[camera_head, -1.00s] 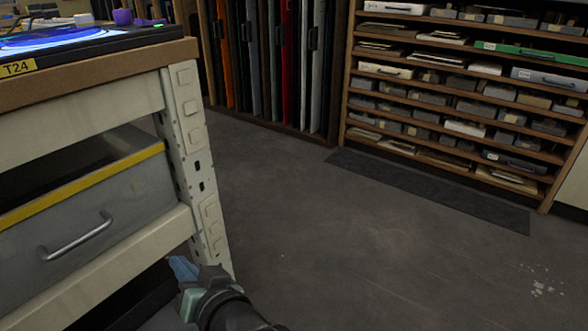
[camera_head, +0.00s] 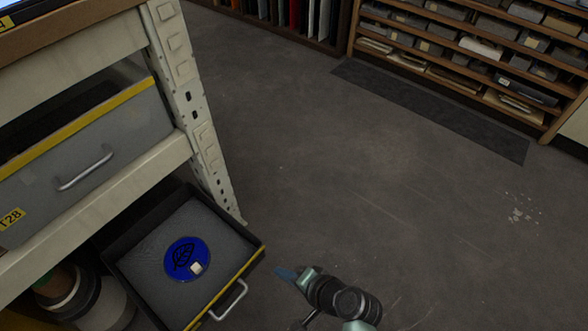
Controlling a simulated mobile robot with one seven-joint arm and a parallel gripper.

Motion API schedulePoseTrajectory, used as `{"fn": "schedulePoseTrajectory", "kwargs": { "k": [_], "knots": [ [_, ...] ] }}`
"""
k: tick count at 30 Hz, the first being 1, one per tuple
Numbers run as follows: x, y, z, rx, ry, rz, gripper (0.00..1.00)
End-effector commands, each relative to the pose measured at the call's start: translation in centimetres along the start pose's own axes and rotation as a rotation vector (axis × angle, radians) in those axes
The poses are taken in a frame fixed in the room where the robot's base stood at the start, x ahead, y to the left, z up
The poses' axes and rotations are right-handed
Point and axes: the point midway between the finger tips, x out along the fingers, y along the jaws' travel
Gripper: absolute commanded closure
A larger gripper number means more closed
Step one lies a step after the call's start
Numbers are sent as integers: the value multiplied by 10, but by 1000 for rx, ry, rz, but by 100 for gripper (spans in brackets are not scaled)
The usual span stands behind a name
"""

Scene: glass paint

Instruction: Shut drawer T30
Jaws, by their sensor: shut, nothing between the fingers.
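A low drawer (camera_head: 135,252) stands pulled out under the shelving unit at the lower left of the head view. It has a dark tray, a yellow front edge and a metal handle (camera_head: 229,300). A blue disc (camera_head: 187,259) with a dark leaf-like pattern and a small white block (camera_head: 196,268) lie inside. No T30 label is legible on this drawer.
The grey drawer labelled T28 (camera_head: 85,160) sits above in the pale metal frame, whose upright post (camera_head: 190,100) stands behind the open drawer. Round containers (camera_head: 75,295) are left of it. Open floor (camera_head: 370,180) lies right, with a dark mat (camera_head: 430,108) before shelves.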

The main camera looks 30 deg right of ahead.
Motion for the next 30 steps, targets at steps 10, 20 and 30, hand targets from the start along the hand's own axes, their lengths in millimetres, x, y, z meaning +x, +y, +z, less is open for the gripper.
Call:
{"fn": "schedulePoseTrajectory", "kwargs": {
  "k": [10, 20, 30],
  "knots": [
    [59, -16, -1, -4, 1, -3, 100],
    [68, -28, 0, -1, 1, 0, 100],
    [69, -30, -1, -2, 1, -1, 100]
  ]
}}
